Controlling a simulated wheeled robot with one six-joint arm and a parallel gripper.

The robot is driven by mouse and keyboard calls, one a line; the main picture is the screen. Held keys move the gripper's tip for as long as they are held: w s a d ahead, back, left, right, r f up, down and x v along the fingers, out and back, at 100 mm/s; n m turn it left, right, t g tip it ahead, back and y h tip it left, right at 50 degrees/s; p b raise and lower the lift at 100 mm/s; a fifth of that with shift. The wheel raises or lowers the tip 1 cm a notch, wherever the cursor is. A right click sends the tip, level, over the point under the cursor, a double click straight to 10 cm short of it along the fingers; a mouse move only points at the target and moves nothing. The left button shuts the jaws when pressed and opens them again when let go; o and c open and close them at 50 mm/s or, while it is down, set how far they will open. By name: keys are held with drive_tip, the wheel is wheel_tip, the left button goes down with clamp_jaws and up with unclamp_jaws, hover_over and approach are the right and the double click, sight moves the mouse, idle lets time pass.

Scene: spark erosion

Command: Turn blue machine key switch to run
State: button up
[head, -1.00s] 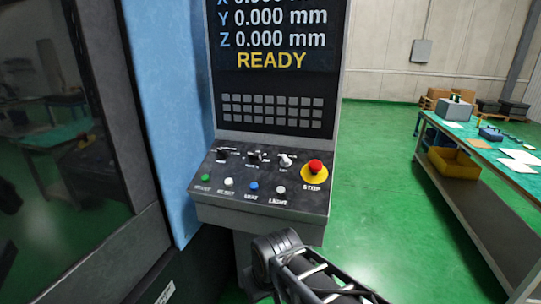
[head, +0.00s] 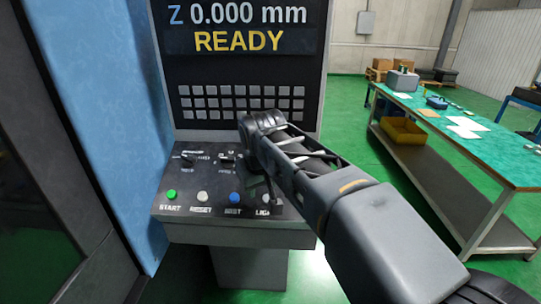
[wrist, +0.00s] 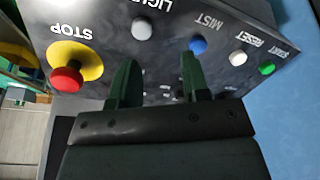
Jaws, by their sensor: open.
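The blue machine (head: 100,100) has a dark sloping control panel (head: 190,222) below its screen. Two dark selector knobs show on the panel's upper row, the left knob (head: 187,160) and the middle knob (head: 226,156). The third switch, silvery in the earlier head view, is hidden behind my arm now; its position cannot be read. In the wrist view my gripper (wrist: 157,70) is open, its two dark fingers apart over the panel, with nothing seen held between them. The wrist view shows the panel upside down, and the gripper body covers part of it.
The red STOP button (wrist: 66,80) on its yellow base is beside the fingers. The white LIGHT button (wrist: 142,28), blue MIST button (wrist: 198,45), RESET button (wrist: 238,58) and green START button (wrist: 267,68) line the panel. A green-topped workbench (head: 480,150) stands right.

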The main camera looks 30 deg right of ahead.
drive_tip(key=w+d+r+h+p, duration=0.1)
drive_tip(key=w+d+r, duration=0.15)
drive_tip(key=r, duration=0.25)
drive_tip(key=w+d+r, duration=0.2)
drive_tip(key=w+r, duration=0.1)
drive_tip(key=r, duration=0.2)
drive_tip(key=x, duration=0.8)
drive_tip(key=w+x, duration=0.1)
drive_tip(key=x, duration=0.4)
drive_tip(key=shift+d+r+p, duration=0.15)
drive_tip(key=shift+p, duration=0.15)
clamp_jaws()
